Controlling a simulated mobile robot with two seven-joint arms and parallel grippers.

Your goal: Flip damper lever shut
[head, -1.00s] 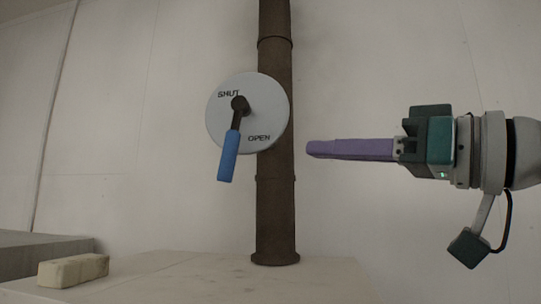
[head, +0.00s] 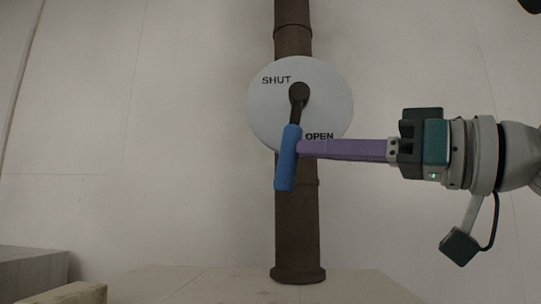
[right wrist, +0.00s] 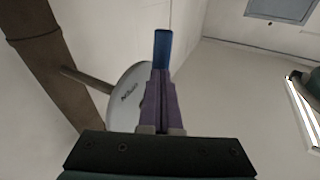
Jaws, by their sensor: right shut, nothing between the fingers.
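The damper lever has a blue handle (head: 288,158) and a dark arm pivoted on a round pale dial (head: 263,112) marked SHUT at upper left and OPEN at lower right. The lever hangs down, leaning slightly left. My right gripper (head: 301,148) has purple fingers, shut and empty. Its tips are at the right side of the handle and appear to touch it. In the right wrist view the blue handle (right wrist: 162,48) shows just beyond the fingertips (right wrist: 161,72), with the dial (right wrist: 125,100) to the left. My left gripper is not in view.
The dial is on a brown vertical pipe (head: 297,235) with a flanged foot on a pale surface (head: 200,285). A pale block (head: 80,293) lies at lower left, near a grey ledge (head: 30,268). The space left of the dial is clear.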

